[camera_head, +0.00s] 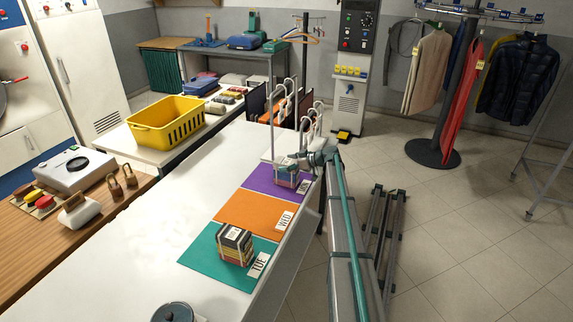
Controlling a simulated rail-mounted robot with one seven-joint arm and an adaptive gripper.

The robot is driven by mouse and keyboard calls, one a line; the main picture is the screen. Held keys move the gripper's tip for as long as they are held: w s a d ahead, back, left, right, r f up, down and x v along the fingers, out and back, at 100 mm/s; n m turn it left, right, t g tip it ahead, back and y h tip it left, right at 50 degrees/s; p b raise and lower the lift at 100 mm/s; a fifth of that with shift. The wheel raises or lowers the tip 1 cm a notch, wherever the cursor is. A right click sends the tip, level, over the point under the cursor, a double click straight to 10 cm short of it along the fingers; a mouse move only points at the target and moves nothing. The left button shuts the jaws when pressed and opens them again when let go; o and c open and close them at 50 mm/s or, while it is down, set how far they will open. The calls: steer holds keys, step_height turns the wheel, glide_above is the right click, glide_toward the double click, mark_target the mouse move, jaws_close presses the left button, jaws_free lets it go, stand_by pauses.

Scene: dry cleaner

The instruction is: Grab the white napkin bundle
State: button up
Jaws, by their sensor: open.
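My gripper (303,159) is small in view at the far end of my arm, over the purple mat (258,178); its fingers are open. A small bundle (286,178) with pale and teal tones sits on this mat, just below and left of the gripper. The gripper partly covers it, and I cannot tell whether they touch or whether it is the white napkin bundle. A second, strapped stack (234,243) with dark, yellow and red layers and a white label sits upright on the teal TUE mat (199,260).
The orange WED mat (252,209) is bare between the two. Upright white hooks (275,125) stand just behind the purple mat. A yellow basket (166,121) stands to the back left. The white table (130,250) is clear left of the mats.

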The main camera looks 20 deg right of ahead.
steer(key=shift+s, duration=0.1)
steer(key=c, duration=1.2)
steer(key=shift+c, duration=0.2)
